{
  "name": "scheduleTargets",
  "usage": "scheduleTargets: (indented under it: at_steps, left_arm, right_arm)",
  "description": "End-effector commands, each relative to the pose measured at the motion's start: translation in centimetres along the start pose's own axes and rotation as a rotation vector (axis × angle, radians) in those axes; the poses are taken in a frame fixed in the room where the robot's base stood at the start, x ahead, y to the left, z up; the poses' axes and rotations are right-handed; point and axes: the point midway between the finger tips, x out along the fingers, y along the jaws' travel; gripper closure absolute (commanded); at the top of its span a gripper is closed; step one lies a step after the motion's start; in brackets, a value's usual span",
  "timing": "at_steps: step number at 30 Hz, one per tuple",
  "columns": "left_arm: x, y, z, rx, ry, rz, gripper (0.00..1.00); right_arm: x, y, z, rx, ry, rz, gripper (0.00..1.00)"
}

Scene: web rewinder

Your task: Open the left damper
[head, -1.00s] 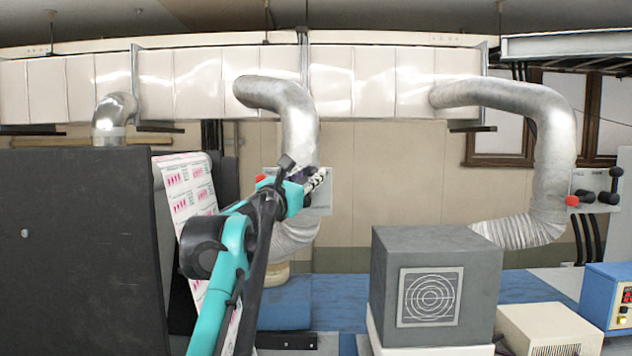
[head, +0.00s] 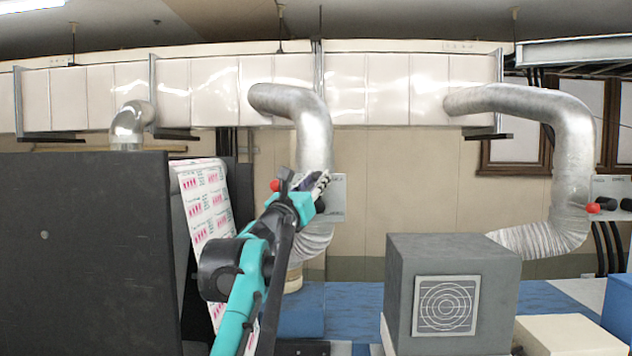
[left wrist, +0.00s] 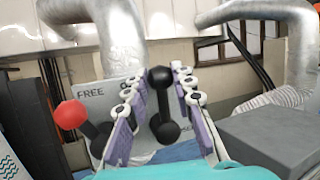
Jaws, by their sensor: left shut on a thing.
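In the left wrist view the panel (left wrist: 92,90) carries the word FREE, a red knob on a black stem (left wrist: 70,114) and a black lever (left wrist: 160,77) with a round knob. My left gripper (head: 316,184) is at the panel. In the left wrist view its purple-padded fingers (left wrist: 160,90) stand on both sides of the black lever and are shut on it. The fingers and arm hide part of the panel in the head view. My right gripper is out of view.
A dark cabinet (head: 80,250) and a printed web (head: 205,205) stand left of my arm. A grey box with a round grille (head: 450,255) stands to the right. Another silver duct (head: 570,140) and a red knob (head: 593,208) are at the far right.

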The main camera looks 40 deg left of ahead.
Motion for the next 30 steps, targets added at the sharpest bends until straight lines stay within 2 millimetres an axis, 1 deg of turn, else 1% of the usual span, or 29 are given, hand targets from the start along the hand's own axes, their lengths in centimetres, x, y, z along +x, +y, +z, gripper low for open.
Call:
scheduleTargets:
  at_steps: [2, 3, 5, 13, 17, 20, 27, 30]
  left_arm:
    - [0.0, 0.0, 0.0, -0.002, 0.000, 0.000, 1.00]
    - [0.0, 0.0, 0.0, -0.002, 0.000, 0.000, 0.68]
    - [0.0, 0.0, 0.0, -0.001, 0.000, 0.000, 0.54]
    - [0.0, 0.0, 0.0, 0.000, 0.000, 0.000, 0.54]
    - [-0.7, 0.1, 0.0, 0.000, 0.000, 0.001, 0.54]
    - [-2.2, 0.1, 0.0, 0.000, 0.000, 0.003, 0.54]
    - [-7.5, 0.1, 0.0, 0.001, 0.000, 0.004, 0.54]
    - [-9.4, 0.1, 0.0, 0.000, 0.000, 0.003, 0.54]
  right_arm:
    - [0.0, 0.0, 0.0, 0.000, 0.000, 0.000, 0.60]
    - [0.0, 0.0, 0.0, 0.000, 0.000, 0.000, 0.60]
    - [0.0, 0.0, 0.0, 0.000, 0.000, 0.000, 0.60]
    - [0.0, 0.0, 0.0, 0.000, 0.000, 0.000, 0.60]
    - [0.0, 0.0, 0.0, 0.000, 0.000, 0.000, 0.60]
    - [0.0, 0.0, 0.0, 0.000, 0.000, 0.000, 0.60]
    - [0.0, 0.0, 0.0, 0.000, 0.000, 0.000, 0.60]
    - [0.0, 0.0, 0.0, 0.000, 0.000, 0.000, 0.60]
